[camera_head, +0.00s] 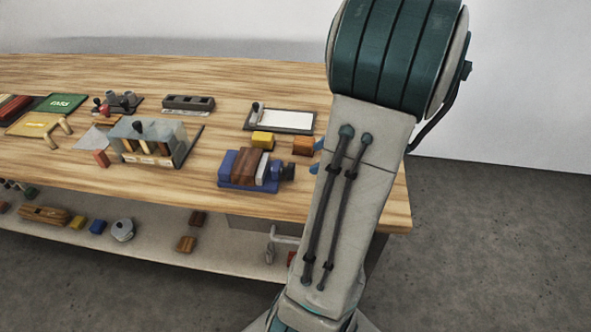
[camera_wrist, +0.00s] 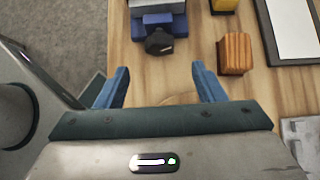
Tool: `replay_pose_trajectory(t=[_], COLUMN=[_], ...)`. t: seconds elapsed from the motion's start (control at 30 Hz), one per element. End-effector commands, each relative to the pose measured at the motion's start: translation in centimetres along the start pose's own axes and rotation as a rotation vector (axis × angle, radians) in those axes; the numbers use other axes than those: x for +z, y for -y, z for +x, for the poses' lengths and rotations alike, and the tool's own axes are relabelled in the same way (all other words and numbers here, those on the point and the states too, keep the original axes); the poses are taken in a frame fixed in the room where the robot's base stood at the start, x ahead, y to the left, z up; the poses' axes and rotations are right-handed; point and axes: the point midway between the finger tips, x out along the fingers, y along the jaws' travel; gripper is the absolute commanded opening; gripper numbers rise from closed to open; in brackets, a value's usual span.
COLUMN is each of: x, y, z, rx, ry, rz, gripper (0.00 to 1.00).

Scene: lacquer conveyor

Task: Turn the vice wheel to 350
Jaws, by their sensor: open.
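The blue vice (camera_head: 228,180) stands near the front right of the workbench, with a brown wooden block (camera_head: 247,166) between its jaws. Its dark vice wheel (camera_head: 287,172) sticks out on the right side. In the wrist view, the dark wheel (camera_wrist: 159,43) is at top centre, in front of the vice body (camera_wrist: 160,20). My gripper (camera_wrist: 160,68) has its two blue fingers spread wide and nothing between them. The wheel appears just beyond the fingertips, roughly centred between them. No reading on the wheel is legible. In the head view my arm hides most of the gripper.
An orange wooden block (camera_wrist: 235,53) stands close to the right finger. A yellow block (camera_head: 262,140) and a dark-framed white board (camera_head: 281,119) lie behind the vice. A grey slotted fixture (camera_head: 150,140) stands left. The bench's right edge is near my arm.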

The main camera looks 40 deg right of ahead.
Motion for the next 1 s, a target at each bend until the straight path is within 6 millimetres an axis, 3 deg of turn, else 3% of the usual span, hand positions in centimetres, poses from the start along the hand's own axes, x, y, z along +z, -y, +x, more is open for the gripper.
replay_pose_trajectory(t=[0.2,0.4,0.83,0.87,1.0], x=[-0.1,-0.1,0.0,0.0,0.0], y=[-0.1,0.0,0.0,0.0,0.0], z=[4.9,7.7,8.8,8.8,8.8], rx=[0.004,0.002,0.000,0.000,0.000], ry=[0.001,0.000,-0.001,-0.001,-0.001], rz=[0.000,-0.001,-0.002,-0.002,-0.002], gripper=[0.63,0.63,0.63,0.60,0.21])
